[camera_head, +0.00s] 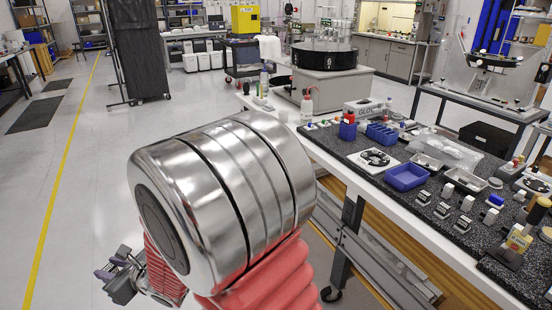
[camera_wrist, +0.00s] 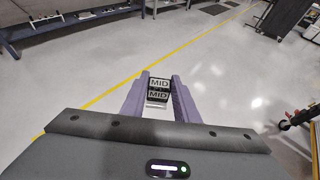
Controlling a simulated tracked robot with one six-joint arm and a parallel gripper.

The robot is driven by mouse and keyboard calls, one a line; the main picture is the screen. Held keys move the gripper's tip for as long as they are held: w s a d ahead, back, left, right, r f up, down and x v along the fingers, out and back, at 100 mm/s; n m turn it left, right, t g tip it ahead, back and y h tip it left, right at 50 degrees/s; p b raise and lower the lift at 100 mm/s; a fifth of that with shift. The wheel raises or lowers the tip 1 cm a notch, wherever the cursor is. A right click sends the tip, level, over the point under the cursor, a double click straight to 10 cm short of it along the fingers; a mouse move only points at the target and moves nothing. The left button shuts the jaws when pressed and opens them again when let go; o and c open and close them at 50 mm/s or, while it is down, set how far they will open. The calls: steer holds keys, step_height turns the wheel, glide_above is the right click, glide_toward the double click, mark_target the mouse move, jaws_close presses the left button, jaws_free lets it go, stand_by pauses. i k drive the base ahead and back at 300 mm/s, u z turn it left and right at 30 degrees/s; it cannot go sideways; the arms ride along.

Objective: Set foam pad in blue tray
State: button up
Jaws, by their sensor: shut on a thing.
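My gripper (camera_wrist: 160,98) is shut on a small black block (camera_wrist: 158,90) with white labels reading "MID", held between its two purple-grey fingers. My gripper also shows at the lower left of the head view (camera_head: 119,272), over the open floor and well away from the bench; the block is too small to make out there. A blue tray (camera_head: 408,184), open and seemingly empty, sits on the dark bench top at the right of the head view. I cannot pick out a foam pad for certain in either view.
The bench (camera_head: 350,165) runs along the right. Near the tray lie a white plate with a dark disc (camera_head: 373,158), a blue rack (camera_head: 382,134), metal dishes (camera_head: 426,163) and several small black-and-white blocks (camera_head: 450,190). The floor (camera_head: 95,170) on the left is clear.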

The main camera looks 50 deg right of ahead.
mark_target(399, 183)
steer(key=z, duration=0.35)
steer(key=k, duration=1.3)
steer(key=z, duration=0.95)
steer(key=i, duration=1.05)
steer(key=z, duration=0.4)
steer(key=i, duration=0.8)
steer(key=u, duration=0.35)
